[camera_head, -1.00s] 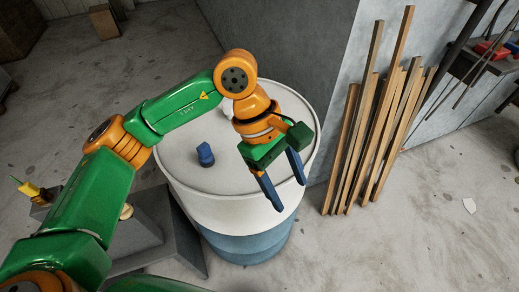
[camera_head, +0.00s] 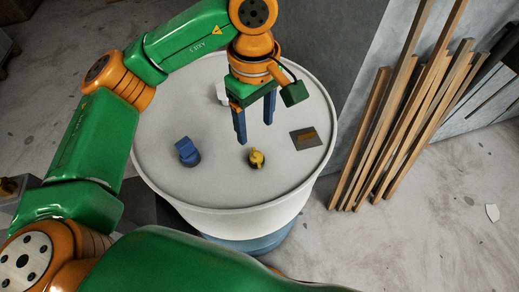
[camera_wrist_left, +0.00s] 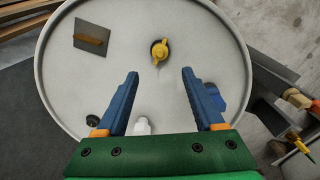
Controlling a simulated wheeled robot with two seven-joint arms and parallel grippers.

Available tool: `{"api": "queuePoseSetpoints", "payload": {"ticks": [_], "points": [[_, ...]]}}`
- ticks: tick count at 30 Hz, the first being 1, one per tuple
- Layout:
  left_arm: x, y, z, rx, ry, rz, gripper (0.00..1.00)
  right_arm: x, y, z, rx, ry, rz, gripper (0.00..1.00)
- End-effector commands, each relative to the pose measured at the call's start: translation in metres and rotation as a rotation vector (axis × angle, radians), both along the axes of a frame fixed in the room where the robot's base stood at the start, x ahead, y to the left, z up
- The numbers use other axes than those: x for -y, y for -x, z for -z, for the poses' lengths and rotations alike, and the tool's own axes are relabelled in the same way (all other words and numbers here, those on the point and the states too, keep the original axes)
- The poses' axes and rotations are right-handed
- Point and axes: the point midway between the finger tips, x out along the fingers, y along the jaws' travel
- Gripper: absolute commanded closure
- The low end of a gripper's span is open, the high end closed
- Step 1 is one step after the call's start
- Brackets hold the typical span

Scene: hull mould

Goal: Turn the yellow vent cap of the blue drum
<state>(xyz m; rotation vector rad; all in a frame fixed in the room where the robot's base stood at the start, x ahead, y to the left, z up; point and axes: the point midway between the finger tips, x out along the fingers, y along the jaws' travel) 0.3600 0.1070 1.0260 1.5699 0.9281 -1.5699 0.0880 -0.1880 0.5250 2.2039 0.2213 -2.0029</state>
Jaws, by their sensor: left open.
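The blue drum (camera_head: 262,240) has a white upper part and a pale round top. The yellow vent cap (camera_head: 257,158) stands on the drum top, right of a blue cap (camera_head: 187,152). My left gripper (camera_head: 256,135) is open above the top, its two blue fingers pointing down, just beyond the yellow cap. In the left wrist view the yellow cap (camera_wrist_left: 159,50) lies ahead of the fingertips, roughly centred between them and apart from both. Nothing is between the fingers. My right gripper is not seen.
A dark plate with a brown strip (camera_head: 304,138) lies on the drum top at right. A white object (camera_head: 222,94) is on the top behind the gripper. Wooden planks (camera_head: 400,120) lean on the grey wall at right. The floor (camera_head: 420,230) at front right is clear.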

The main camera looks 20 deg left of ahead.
Motion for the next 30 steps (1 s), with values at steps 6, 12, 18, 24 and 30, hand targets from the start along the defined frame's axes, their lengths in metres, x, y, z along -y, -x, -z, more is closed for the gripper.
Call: {"api": "queuePoseSetpoints", "payload": {"ticks": [6, 12, 18, 24, 30], "points": [[0.0, 0.0, 0.034, 0.0, 0.001, 0.001, 0.31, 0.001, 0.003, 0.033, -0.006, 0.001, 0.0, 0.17], [0.001, 0.001, 0.065, -0.007, 0.002, 0.003, 0.31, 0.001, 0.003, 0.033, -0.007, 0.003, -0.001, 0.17], [0.0, 0.001, 0.096, -0.003, 0.001, 0.002, 0.31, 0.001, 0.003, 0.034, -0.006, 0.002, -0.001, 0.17], [0.0, 0.0, 0.101, 0.001, 0.0, 0.001, 0.31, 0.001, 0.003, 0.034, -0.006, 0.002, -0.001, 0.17], [0.0, 0.0, 0.101, 0.001, 0.0, 0.001, 0.6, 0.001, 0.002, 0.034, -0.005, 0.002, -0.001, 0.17]]}}
